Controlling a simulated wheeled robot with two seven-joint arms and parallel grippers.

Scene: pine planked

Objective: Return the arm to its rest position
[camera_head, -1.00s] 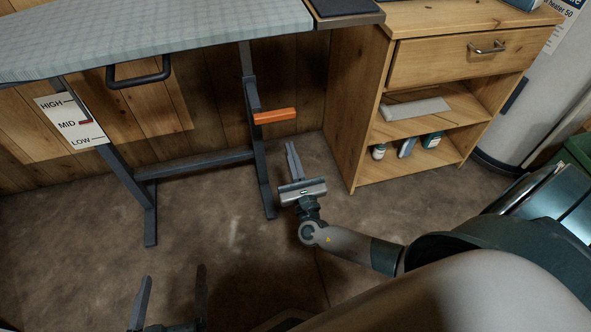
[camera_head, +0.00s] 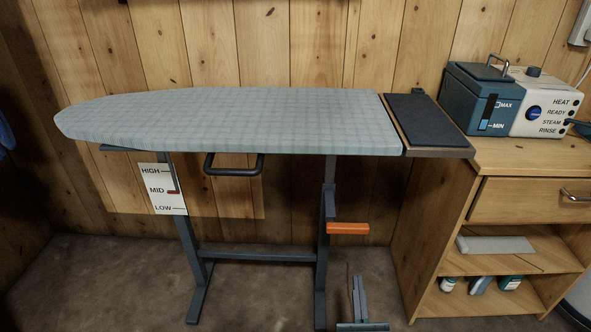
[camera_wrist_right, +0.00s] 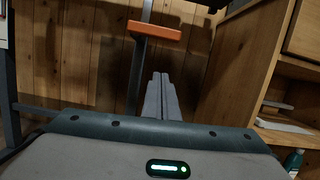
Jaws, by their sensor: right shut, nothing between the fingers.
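My right gripper (camera_head: 359,300) shows at the bottom of the head view, in front of the ironing board's right leg and left of the wooden cabinet. In the right wrist view its two fingers (camera_wrist_right: 161,97) lie together, shut with nothing between them. The gripper points toward the board's frame and the orange lever (camera_head: 348,228), which stands above and beyond the fingertips, apart from them. The lever also shows in the right wrist view (camera_wrist_right: 154,30). The rest of my right arm is below the head view. My left gripper is not in view.
The ironing board (camera_head: 230,118) stands against the plank wall with a height label (camera_head: 163,189) and a black handle (camera_head: 234,170) below it. A dark pad (camera_head: 427,118) sits at its right end. The wooden cabinet (camera_head: 470,195) carries a steam unit (camera_head: 510,100). Bare floor (camera_head: 120,280) lies at left.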

